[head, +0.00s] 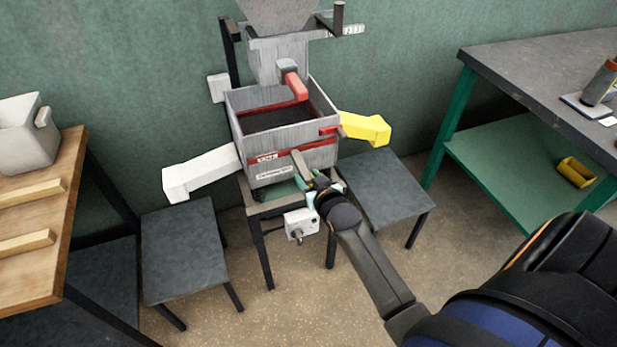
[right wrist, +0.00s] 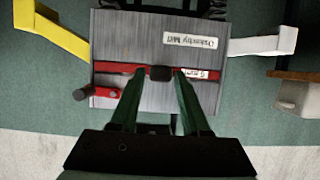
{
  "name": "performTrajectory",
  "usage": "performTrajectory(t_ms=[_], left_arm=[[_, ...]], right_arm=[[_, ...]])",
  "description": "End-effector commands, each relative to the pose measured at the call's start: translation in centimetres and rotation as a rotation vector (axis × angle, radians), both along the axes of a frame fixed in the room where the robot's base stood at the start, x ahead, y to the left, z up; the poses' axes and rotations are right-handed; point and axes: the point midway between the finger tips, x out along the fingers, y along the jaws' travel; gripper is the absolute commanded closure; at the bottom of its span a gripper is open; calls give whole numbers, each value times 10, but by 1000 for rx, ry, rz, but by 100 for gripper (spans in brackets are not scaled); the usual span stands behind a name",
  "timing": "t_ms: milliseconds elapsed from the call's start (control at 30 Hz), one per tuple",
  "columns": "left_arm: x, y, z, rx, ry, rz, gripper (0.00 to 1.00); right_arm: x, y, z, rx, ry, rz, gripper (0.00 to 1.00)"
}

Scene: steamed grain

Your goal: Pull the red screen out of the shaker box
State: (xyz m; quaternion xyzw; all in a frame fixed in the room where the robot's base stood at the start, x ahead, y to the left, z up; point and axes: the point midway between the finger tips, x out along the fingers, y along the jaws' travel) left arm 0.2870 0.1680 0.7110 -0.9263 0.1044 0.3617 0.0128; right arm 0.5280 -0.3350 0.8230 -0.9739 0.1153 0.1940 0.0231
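The grey shaker box (head: 308,157) stands on a low frame under a hopper, with dark material inside. The red screen (head: 262,159) shows as a thin red strip across the box's front; it also shows in the right wrist view (right wrist: 112,68), with a short dark handle (right wrist: 160,73) at its middle. My right gripper (head: 304,182) is in front of the box. In the right wrist view its green fingers (right wrist: 159,76) are apart, with the handle between their tips; I cannot tell whether they touch it. My left gripper is not in view.
A yellow spout (head: 365,128) sticks out right of the box and a white spout (head: 200,172) left. A red lever (head: 328,131) sits on the box's front. Grey stands (head: 180,250) flank the frame. A workbench (head: 550,75) is at right, a wooden table (head: 40,215) at left.

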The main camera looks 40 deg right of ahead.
Motion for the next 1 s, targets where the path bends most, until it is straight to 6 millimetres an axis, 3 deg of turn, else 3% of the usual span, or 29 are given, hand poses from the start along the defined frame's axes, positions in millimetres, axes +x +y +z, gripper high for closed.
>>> performTrajectory(t_ms=[33, 400, 1000], left_arm=[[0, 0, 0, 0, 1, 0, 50], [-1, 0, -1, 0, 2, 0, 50], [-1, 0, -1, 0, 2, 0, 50]], right_arm=[[0, 0, 0, 0, 0, 0, 61], [0, 0, 0, 0, -1, 0, 100], [0, 0, 0, 0, -1, 0, 100]])
